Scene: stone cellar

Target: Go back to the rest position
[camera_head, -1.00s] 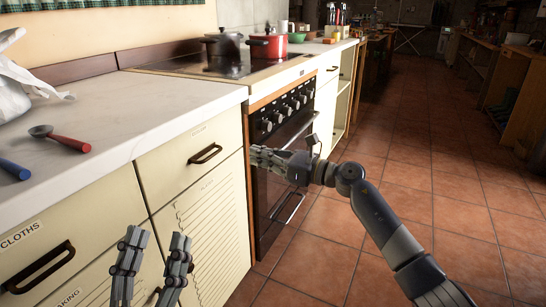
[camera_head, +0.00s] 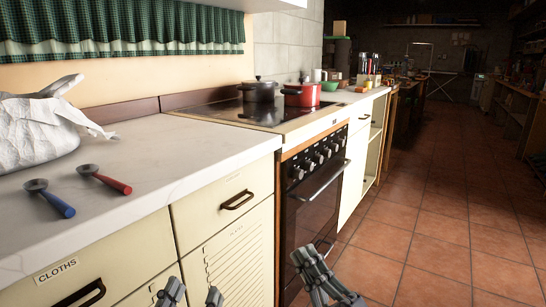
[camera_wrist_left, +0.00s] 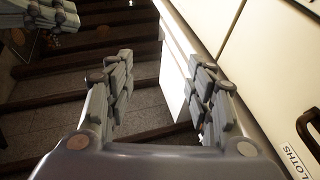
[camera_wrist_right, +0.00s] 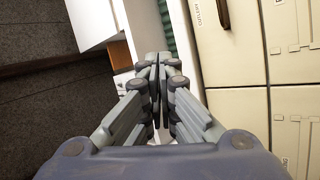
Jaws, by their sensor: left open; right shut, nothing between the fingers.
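My left gripper (camera_head: 190,296) shows at the bottom edge of the head view, in front of the cream drawers. In the left wrist view its two fingers (camera_wrist_left: 160,95) stand wide apart with nothing between them. My right gripper (camera_head: 322,282) is low in front of the oven in the head view. In the right wrist view its fingers (camera_wrist_right: 158,70) meet at the tips and hold nothing. Both grippers are below the countertop level. Part of my right gripper also appears at the top left of the left wrist view.
A red-handled spoon (camera_head: 104,179) and a blue-handled spoon (camera_head: 50,198) lie on the white countertop (camera_head: 165,160) beside a white bag (camera_head: 38,135). A dark pot (camera_head: 258,90) and a red pot (camera_head: 301,95) stand on the stove. The tiled floor (camera_head: 430,225) at right is clear.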

